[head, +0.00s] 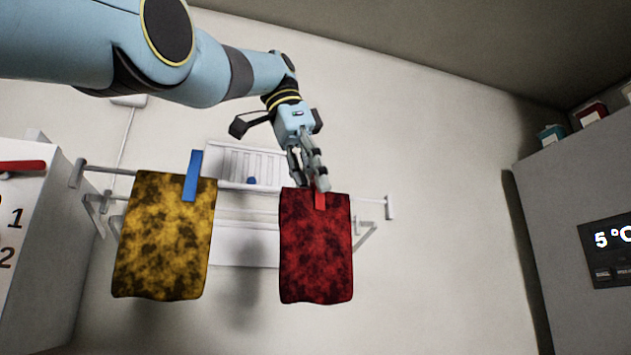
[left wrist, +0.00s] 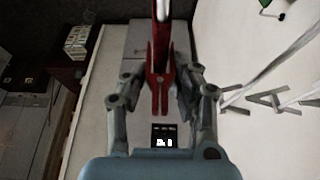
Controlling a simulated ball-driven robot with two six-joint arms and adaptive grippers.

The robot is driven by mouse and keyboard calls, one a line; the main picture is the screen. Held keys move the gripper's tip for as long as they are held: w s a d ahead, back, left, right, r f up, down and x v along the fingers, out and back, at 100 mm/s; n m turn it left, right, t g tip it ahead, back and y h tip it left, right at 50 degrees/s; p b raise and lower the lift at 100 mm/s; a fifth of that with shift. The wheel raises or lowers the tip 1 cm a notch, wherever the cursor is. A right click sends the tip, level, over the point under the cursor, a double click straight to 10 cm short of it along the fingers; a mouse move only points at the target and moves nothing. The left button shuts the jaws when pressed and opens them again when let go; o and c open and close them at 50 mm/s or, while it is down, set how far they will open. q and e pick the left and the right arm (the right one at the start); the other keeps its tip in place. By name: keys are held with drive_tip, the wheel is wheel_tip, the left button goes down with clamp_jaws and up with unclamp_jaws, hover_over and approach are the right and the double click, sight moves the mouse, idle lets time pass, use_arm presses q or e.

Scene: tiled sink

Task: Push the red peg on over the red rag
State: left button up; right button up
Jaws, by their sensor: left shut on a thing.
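The red rag (head: 315,255) hangs over the rail of the drying rack in the head view. The red peg (head: 320,200) is at the rag's top edge, right of its middle, and its lower part shows in front of the cloth. My left gripper (head: 316,185) is at the top of the peg and shut on it, reaching down from above. In the left wrist view the red peg (left wrist: 160,90) stands between the fingers, with its two prongs towards the camera. The fingers hide the peg's upper part in the head view. My right gripper is in neither view.
A yellow rag (head: 165,240) hangs to the left on the same rail (head: 370,200), with a blue peg (head: 193,175) at its top. A grey cabinet (head: 580,190) with a display stands at the right.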

use_arm(q)
drive_tip(key=shift+f, duration=0.15)
drive_tip(key=o, duration=0.9)
drive_tip(key=shift+o, duration=0.2)
wheel_tip(320, 180, up, 7)
drive_tip(key=p, duration=0.7)
idle(0.4)
